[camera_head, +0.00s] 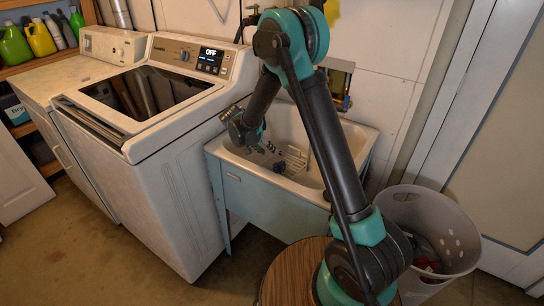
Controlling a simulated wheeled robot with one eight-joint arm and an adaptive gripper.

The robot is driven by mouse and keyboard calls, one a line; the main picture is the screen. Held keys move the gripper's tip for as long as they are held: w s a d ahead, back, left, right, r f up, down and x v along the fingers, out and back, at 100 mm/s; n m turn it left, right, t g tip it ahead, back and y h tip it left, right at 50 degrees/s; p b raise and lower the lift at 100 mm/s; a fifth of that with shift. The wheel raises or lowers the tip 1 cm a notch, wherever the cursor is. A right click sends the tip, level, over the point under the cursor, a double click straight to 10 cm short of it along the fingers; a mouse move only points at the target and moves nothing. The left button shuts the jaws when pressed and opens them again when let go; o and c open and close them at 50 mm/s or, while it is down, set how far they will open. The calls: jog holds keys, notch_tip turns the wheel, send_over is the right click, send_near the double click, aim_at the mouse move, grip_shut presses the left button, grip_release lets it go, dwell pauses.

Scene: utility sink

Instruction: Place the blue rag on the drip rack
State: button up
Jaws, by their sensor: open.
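A small dark blue bundle, which looks like the blue rag (279,167), lies inside the sink basin. It is at the left edge of the white wire drip rack (296,158); I cannot tell whether it rests on the rack or beside it. My arm reaches over the sink and bends down to the left. My gripper (265,149) is open above the left part of the basin, a little above and left of the rag, and appears apart from it. My forearm hides the right part of the basin and possibly part of the rack.
The pale utility sink (262,199) stands between a white washing machine (175,160) and a grey laundry basket (455,245) with cloth inside. Shelves with bottles (40,40) stand at the far left.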

jog(key=shift+v, duration=1.3)
jog(key=shift+c, duration=0.2)
